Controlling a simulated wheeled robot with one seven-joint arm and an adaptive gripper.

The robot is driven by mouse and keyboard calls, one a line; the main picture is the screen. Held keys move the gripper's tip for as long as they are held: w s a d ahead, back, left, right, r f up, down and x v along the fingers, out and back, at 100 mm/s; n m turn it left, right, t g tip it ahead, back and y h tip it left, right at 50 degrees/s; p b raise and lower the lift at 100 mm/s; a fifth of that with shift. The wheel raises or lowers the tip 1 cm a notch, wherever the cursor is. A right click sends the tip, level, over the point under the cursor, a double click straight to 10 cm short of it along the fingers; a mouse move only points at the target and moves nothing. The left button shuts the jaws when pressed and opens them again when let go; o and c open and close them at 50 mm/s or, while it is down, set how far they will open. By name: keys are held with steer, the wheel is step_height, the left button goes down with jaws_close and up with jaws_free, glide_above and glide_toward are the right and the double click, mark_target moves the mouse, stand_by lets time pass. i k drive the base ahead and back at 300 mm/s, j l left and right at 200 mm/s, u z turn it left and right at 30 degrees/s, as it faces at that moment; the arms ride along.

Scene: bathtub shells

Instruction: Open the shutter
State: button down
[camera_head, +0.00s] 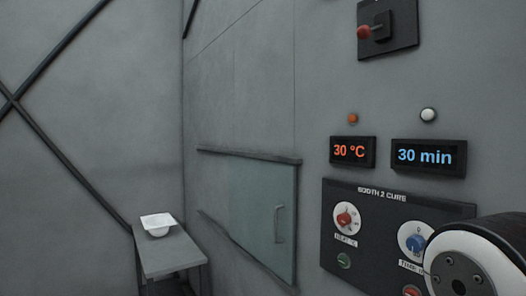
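The shutter (262,213) is a pale blue-green, see-through panel set in the grey wall. It runs between an upper dark rail (250,156) and a lower dark rail (240,246). A grey upright handle (279,224) is on its right part. The panel covers the right part of the span between the rails; I cannot tell what lies behind it. Part of my arm, a white and black rounded link, fills the lower right corner, in front of the control panel. My gripper is out of the picture.
A control panel (337,245) marked "BOOTH 2 CURE" holds knobs and buttons. Above it are displays reading 30 °C (353,151) and 30 min (428,157), and a red-knobbed lever switch (388,28). A white dish (158,223) sits on a narrow grey table (168,256) at lower left.

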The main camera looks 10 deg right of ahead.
mark_target(262, 192)
steer(key=i+j, duration=0.25)
steer(key=i, duration=0.2)
steer(key=i+j, duration=0.2)
steer(key=i, duration=0.2)
steer(key=i+j, duration=0.25)
steer(key=i, duration=0.2)
